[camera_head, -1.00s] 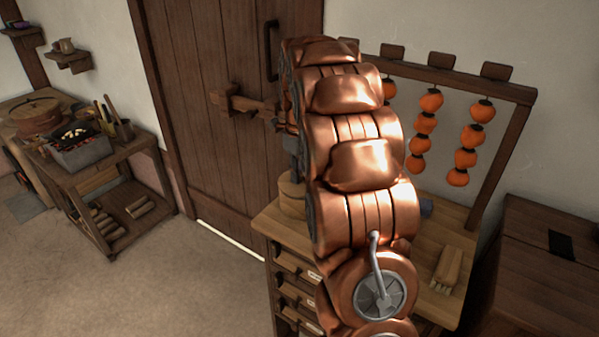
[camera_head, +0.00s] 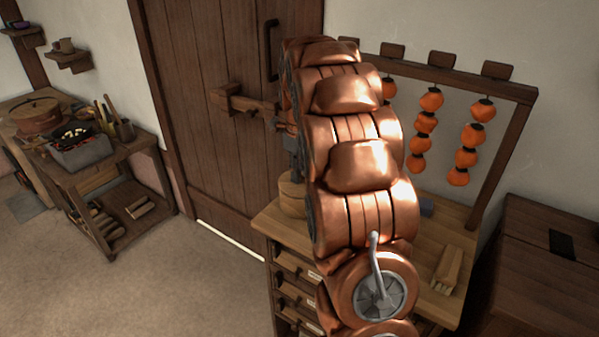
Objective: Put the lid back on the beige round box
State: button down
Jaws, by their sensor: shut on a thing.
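The beige round box (camera_head: 291,198) stands at the left back of the wooden cabinet top, partly hidden behind my copper arm. My grey gripper (camera_head: 295,165) is just above the box, mostly hidden by the arm; only its left side shows. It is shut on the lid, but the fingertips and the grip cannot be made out. The lid's outline does not stand out clearly from the box, so I cannot tell whether the two touch.
The cabinet top (camera_head: 440,232) also bears a pale wooden brush-like block (camera_head: 447,268) and a small grey-blue object (camera_head: 427,207). Orange fruit strings (camera_head: 467,158) hang from a rack behind. A dark chest (camera_head: 545,255) stands at right, a plank door (camera_head: 215,100) behind.

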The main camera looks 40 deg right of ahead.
jog(key=c, duration=1)
grip_release()
jog(key=shift+o, duration=0.6)
jog(key=o, duration=0.4)
jog(key=shift+r+p, duration=1.1)
jog(key=shift+r, duration=2.4)
jog(key=shift+c, duration=0.3)
grip_shut()
jog(key=shift+f+b, duration=1)
jog(key=shift+f, duration=1.7)
